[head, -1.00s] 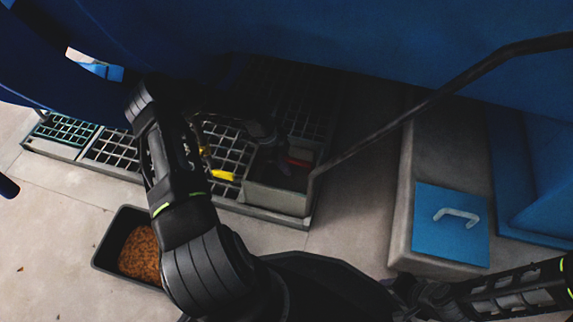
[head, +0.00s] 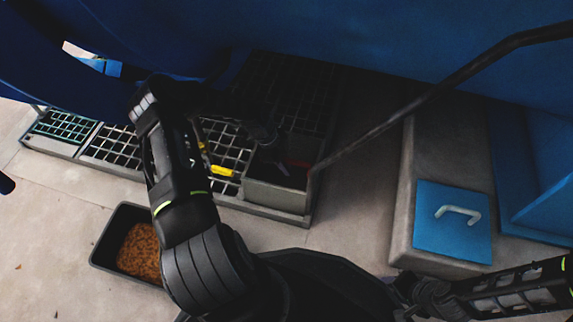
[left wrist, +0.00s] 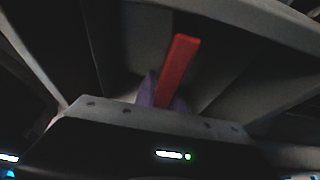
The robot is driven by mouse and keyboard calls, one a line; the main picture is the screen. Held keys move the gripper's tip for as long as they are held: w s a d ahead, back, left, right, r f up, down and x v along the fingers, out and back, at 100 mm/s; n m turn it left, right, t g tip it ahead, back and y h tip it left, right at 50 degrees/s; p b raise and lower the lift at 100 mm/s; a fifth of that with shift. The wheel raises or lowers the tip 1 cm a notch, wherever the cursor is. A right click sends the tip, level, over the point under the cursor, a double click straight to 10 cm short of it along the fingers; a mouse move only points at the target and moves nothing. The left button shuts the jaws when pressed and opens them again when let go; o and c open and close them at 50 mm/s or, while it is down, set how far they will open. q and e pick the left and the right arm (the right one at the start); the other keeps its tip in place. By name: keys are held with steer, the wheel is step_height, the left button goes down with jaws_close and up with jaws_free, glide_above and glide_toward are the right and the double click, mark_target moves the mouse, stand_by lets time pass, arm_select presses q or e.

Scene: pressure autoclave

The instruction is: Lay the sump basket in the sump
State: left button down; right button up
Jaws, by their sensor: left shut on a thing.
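The sump is an open grey box (head: 277,196) at the right end of the floor grating in the head view. My left arm reaches over the grating, and my left gripper (head: 276,160) is low at the sump's mouth, dark and hard to make out. A red bar (head: 300,163) shows beside it within the sump's outline. In the left wrist view a red bar (left wrist: 178,70) stands up mid-picture with a purple piece (left wrist: 160,95) behind its base. My gripper is shut on what appears to be the sump basket, mostly hidden in shadow. My right gripper is out of frame.
A yellow piece (head: 222,171) lies on the grating (head: 113,146). A dark tray of brown granules (head: 140,250) stands on the floor. A dark pipe (head: 430,97) slants down towards the sump. A concrete block with a blue handled plate (head: 453,240) is at right.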

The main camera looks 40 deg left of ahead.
arm_select(q)
steer(key=shift+f, duration=0.7)
steer(key=c, duration=1.3)
jaws_free()
steer(key=p+v, duration=0.3)
steer(key=v, duration=0.4)
steer(key=shift+s+a+r+p, duration=0.1)
steer(key=shift+a+r+p, duration=0.05)
steer(key=shift+r+p, duration=0.2)
